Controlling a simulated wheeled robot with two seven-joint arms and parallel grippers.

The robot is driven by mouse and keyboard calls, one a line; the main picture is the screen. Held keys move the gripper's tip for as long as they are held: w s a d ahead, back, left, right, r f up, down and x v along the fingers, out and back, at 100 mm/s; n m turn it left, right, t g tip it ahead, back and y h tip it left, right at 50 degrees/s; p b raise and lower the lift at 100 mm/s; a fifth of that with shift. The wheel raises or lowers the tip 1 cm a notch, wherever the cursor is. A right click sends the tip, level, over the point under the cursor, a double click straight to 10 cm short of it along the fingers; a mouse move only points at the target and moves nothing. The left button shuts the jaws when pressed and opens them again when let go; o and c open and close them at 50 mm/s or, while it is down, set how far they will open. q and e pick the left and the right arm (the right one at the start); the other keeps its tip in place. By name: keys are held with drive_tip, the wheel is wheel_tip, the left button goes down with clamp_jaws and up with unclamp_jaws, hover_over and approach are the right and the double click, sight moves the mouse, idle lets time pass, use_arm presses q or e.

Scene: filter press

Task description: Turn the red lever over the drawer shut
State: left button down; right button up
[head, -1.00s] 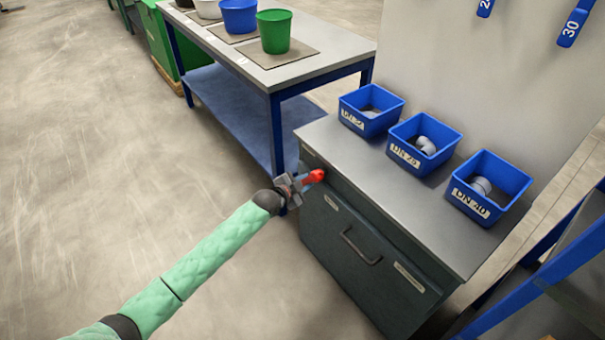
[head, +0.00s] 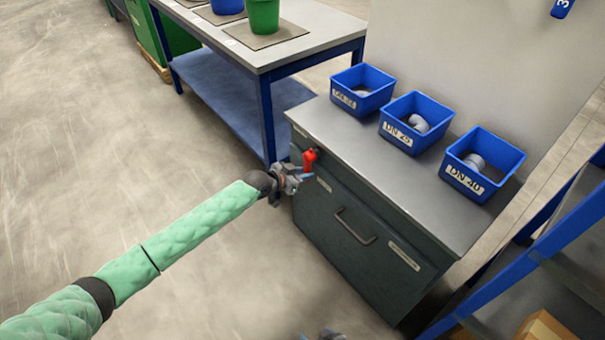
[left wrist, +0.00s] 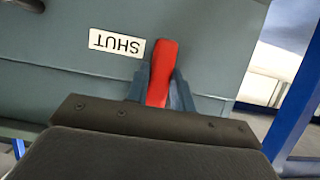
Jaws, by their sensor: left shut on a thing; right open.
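The red lever (head: 309,158) is at the upper left corner of the dark grey cabinet front, above and left of the drawer (head: 340,225) with its bar handle. The drawer looks closed. My left gripper (head: 301,175) is shut on the red lever. In the left wrist view the lever (left wrist: 163,65) sits between the two blue-grey fingers (left wrist: 161,92), its free end showing beyond them. A white label reading SHUT (left wrist: 117,43) appears upside down just left of the lever. My right gripper (head: 325,336) barely shows at the bottom edge, open and apart from the cabinet.
Three blue bins (head: 416,122) with DN labels stand on the cabinet top (head: 345,130). A blue-legged table (head: 262,55) with a green bucket (head: 264,14) stands behind left. A blue rack (head: 520,255) is at the right. The floor left of the cabinet is clear.

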idle(0.4)
use_arm(q)
drive_tip(key=c, duration=1.2)
unclamp_jaws()
drive_tip(key=shift+s, duration=0.1)
drive_tip(key=v, duration=0.7)
drive_tip(key=shift+a, duration=0.3)
drive_tip(key=shift+s+r, duration=0.15)
